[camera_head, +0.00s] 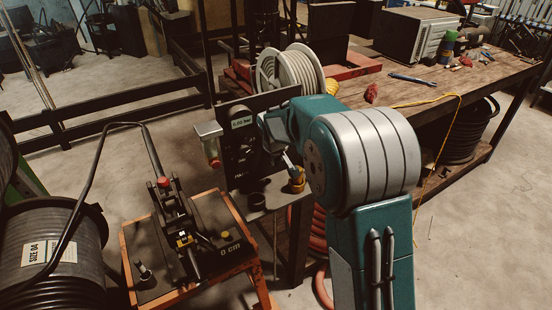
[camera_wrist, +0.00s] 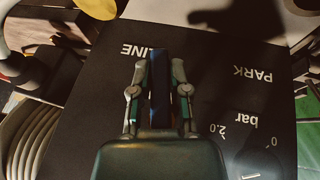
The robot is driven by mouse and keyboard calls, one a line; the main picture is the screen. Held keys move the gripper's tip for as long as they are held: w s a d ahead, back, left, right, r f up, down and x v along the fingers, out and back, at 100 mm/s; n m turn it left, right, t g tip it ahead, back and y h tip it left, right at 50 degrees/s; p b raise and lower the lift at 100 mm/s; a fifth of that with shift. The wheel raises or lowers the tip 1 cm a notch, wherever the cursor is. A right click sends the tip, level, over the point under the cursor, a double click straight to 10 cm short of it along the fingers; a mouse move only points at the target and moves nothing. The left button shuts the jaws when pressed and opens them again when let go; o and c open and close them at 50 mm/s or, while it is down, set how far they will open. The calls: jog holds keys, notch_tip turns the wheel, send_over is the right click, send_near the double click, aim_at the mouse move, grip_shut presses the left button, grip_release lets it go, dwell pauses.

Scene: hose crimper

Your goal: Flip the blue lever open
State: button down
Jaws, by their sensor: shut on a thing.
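The blue lever (camera_wrist: 158,98) is a dark blue bar in the wrist view, running up and down the picture beside the upside-down word LINE. My gripper (camera_wrist: 159,75) has one finger on each side of it and is shut on it. The fingers hide the lever's sides, and its pivot cannot be made out. The lever sits in front of a black panel (camera_wrist: 85,100), which also reads PARK and bar. In the head view the panel (camera_head: 237,140) stands upright with a pressure display, and my arm covers the lever and most of my gripper.
A low wooden stand (camera_head: 262,280) with a crimping tool (camera_head: 178,215) is left of the panel. A yellow-and-brown fitting (camera_head: 297,181) and a black ring (camera_head: 257,201) sit on the ledge below it. A hose reel (camera_head: 290,75) stands behind. A workbench (camera_head: 470,95) is at right.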

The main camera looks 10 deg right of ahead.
jog(key=shift+s+a+f+m+g+y, duration=0.15)
jog(key=shift+a+g+y, duration=0.1)
jog(key=shift+y, duration=0.5)
jog(key=shift+w+a+r+m+g+y, duration=0.15)
jog(key=shift+a+g+y, duration=0.1)
jog(key=shift+y, duration=0.5)
jog(key=shift+s+f, duration=0.1)
jog(key=c, duration=0.6)
grip_release()
jog(key=shift+r, duration=0.35)
jog(key=s+d, duration=0.4)
jog(key=s, duration=0.7)
jog(key=shift+s+d+r, duration=0.15)
jog(key=shift+s, duration=0.15)
